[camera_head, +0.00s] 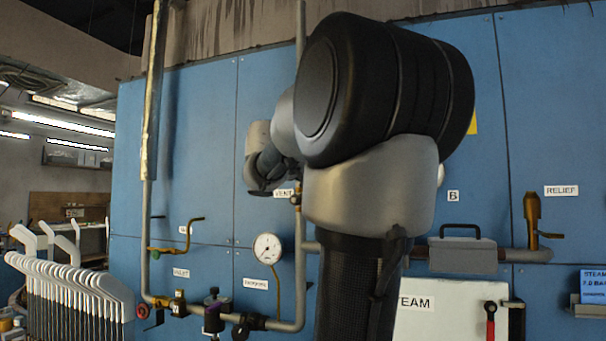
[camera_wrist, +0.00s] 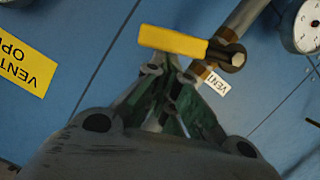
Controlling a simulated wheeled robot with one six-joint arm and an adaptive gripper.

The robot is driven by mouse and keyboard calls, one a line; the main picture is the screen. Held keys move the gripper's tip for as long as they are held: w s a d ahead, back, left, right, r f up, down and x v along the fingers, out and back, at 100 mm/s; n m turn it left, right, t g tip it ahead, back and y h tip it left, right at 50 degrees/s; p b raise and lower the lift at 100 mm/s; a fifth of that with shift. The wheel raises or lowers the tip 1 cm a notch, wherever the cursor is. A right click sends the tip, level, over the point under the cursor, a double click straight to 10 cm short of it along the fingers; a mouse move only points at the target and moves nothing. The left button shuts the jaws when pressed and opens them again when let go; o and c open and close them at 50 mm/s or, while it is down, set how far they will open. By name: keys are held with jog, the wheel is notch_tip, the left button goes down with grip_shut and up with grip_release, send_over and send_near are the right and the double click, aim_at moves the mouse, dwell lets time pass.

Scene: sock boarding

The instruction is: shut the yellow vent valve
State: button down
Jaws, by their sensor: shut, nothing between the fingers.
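In the wrist view the vent valve's yellow handle (camera_wrist: 172,40) lies nearly level across the picture, at an angle to its grey pipe (camera_wrist: 247,14). The handle's right end joins the dark valve body (camera_wrist: 232,57). My gripper (camera_wrist: 170,70) is shut and empty, its tips just below the handle; I cannot tell whether they touch it. In the head view my gripper (camera_head: 264,186) is by the VENT label (camera_head: 283,193), close to the blue wall.
A yellow VENT sign (camera_wrist: 22,65) is on the wall. White sock forms (camera_head: 75,290) stand far left.

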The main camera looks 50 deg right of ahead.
jog(key=shift+s+d+f+m+t+y, duration=0.15)
jog(key=shift+s+d+f+m+t, duration=0.05)
jog(key=shift+s+f+m, duration=0.4)
jog(key=shift+s+d+f+m+t+y, duration=0.2)
jog(key=shift+s+f+m, duration=0.2)
jog(key=shift+f+m, duration=0.25)
jog(key=shift+f, duration=0.1)
jog(key=s+a+r, duration=0.3)
jog(key=a+r, duration=0.3)
jog(key=a, duration=0.3)
jog(key=shift+s+r, duration=0.2)
jog(key=shift+s, duration=0.2)
